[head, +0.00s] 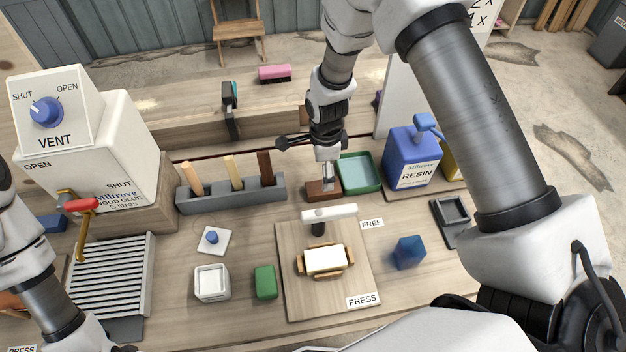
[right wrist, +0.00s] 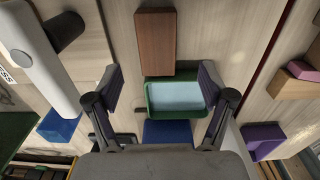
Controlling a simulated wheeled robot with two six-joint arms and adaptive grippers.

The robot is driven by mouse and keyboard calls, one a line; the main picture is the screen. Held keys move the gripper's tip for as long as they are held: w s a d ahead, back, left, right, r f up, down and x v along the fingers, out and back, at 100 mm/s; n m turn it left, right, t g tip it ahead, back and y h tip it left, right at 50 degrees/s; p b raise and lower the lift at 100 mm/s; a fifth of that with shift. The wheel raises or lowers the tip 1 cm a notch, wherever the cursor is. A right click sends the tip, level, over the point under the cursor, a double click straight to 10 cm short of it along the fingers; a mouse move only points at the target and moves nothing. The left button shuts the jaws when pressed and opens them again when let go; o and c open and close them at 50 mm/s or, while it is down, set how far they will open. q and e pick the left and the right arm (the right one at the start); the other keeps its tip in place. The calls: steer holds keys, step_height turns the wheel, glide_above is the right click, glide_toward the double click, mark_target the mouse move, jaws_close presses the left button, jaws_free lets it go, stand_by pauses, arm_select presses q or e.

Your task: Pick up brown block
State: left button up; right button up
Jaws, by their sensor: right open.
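The brown block (head: 318,191) is a rectangular brown bar lying on the bench, left of the green tray (head: 376,184). In the right wrist view the block (right wrist: 155,42) lies just beyond the fingertips, touching or nearly touching the tray's edge (right wrist: 148,110). My right gripper (head: 328,183) points down over the block and hides part of it in the head view. In the right wrist view this gripper (right wrist: 160,76) has its fingers spread with nothing between them. Part of my left arm shows at the head view's left edge, but its gripper is out of sight.
A grey rack (head: 240,199) with upright sticks stands left of the block. The blue resin container (head: 408,172) stands right of the tray. A white-handled press (head: 330,214) on a wooden board is in front. A blue cube (head: 408,253) lies to its right.

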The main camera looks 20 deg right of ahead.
steer(key=shift+s+a+f+b, duration=0.1)
steer(key=shift+s+f+b, duration=0.25)
steer(key=shift+f, duration=0.15)
steer(key=shift+s+a+f+b, duration=0.1)
steer(key=shift+s+f+b, duration=0.1)
steer(key=shift+f+b, duration=0.25)
steer(key=f+b, duration=0.1)
steer(key=f, duration=0.1)
steer(key=w+f+b, duration=0.1)
steer(key=f+b, duration=0.1)
steer(key=f, duration=0.1)
steer(key=shift+d, duration=0.1)
steer(key=shift+r, duration=0.25)
steer(key=shift+s+r, duration=0.1)
steer(key=shift+s, duration=0.05)
steer(key=shift+c, duration=0.7)
arm_select(q)
steer(key=f, duration=0.5)
steer(key=shift+s+a+f, duration=0.15)
steer(key=shift+s+f, duration=0.15)
steer(key=shift+f, duration=0.05)
arm_select(e)
steer(key=shift+s, duration=0.1)
steer(key=c, duration=1.1)
